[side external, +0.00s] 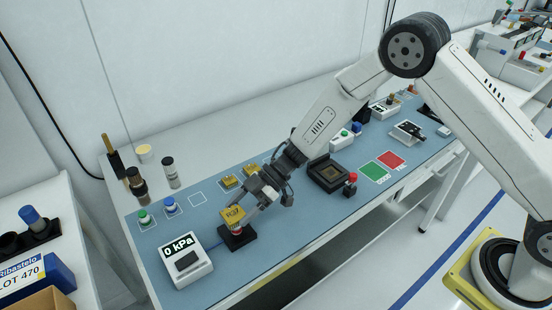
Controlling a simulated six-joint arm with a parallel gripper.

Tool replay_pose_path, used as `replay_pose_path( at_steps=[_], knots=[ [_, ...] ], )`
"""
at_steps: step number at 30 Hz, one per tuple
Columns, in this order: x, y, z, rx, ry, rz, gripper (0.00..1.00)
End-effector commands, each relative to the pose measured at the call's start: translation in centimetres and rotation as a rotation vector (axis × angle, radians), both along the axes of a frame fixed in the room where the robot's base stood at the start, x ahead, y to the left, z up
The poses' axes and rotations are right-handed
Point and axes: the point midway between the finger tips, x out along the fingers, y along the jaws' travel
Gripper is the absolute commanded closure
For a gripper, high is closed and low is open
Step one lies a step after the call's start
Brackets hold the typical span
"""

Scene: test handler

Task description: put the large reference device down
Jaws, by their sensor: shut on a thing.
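The large reference device appears to be the gold block (232,214) with dark marking on its face, at the front left of the blue mat. My gripper (243,208) is shut on it, reaching in from the right. The block is directly over a black base (238,240) with a small red and white part between them. I cannot tell whether the block touches what is below it. Two smaller gold pieces, one at left (228,182) and one at right (250,171), lie farther back on the mat, the right one partly near my arm.
A white box (186,262) reading "0 kPa" stands left of the base. Green (144,217) and blue (170,205) knobs and an empty outlined square (197,198) lie behind. A black socket (328,173), red button (350,183), and green (374,172) and red (391,160) patches are right.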

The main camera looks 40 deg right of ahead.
Motion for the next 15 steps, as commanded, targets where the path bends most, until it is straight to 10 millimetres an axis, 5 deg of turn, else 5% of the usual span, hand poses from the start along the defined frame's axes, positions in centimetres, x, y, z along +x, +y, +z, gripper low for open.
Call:
replay_pose_path(
  at_steps=[6,7,9,15],
  knots=[
    [-0.02,0.00,-0.43,0.000,0.001,0.000,0.90],
    [-0.02,0.00,-0.47,0.000,0.001,0.000,0.27],
    [-0.01,0.00,-0.43,0.000,0.001,0.000,0.05],
    [-0.01,0.00,-0.41,0.000,0.001,0.000,0.00]
  ],
)
